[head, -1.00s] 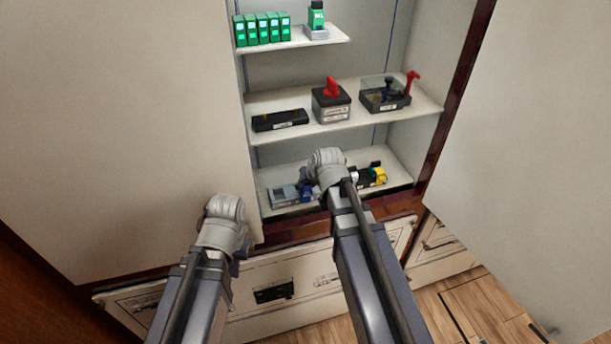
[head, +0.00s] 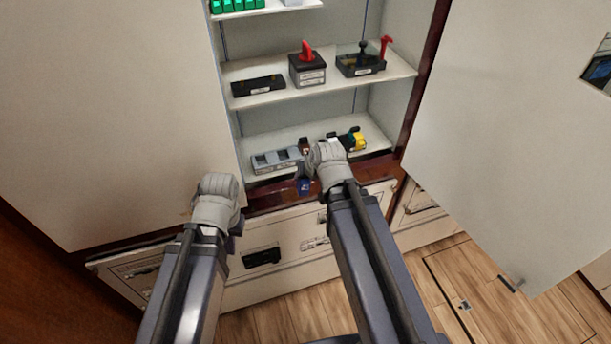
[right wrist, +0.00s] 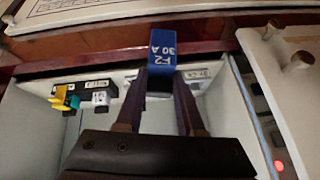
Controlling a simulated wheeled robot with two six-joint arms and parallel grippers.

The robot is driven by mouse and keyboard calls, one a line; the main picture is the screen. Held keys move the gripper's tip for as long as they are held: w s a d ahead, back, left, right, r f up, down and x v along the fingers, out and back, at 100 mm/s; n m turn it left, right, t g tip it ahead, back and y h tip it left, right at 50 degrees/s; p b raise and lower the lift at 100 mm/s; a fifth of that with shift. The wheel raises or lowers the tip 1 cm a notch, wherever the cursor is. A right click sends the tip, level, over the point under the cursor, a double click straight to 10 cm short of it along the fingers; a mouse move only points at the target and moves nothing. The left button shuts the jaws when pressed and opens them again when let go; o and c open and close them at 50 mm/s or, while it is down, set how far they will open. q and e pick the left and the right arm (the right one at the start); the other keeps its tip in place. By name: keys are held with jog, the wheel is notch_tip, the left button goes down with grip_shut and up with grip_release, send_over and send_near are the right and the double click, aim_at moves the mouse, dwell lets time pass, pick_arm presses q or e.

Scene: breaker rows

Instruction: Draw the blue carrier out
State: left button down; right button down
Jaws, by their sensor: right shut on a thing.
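In the head view the blue carrier (head: 304,185) shows below my right wrist, in front of the bottom shelf's edge and apart from the grey base. The grey base (head: 264,162) sits on the bottom shelf with dark openings in its top. My left gripper (head: 237,224) is low on the left, in front of the cabinet; its fingers are mostly hidden behind its wrist.
A black and yellow device (head: 357,140) stands right of my right wrist on the bottom shelf. The middle shelf (head: 280,98) holds a black strip, a red-knobbed box (head: 307,70) and a red-levered tray. Cabinet doors flank both sides.

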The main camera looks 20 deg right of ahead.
jog(key=shift+s+r+p, duration=0.25)
jog(key=shift+r+p, duration=0.1)
jog(key=shift+r, duration=0.2)
jog(key=shift+w+r+p, duration=0.1)
jog(key=shift+r+p, duration=1.85)
jog(key=shift+f, duration=0.1)
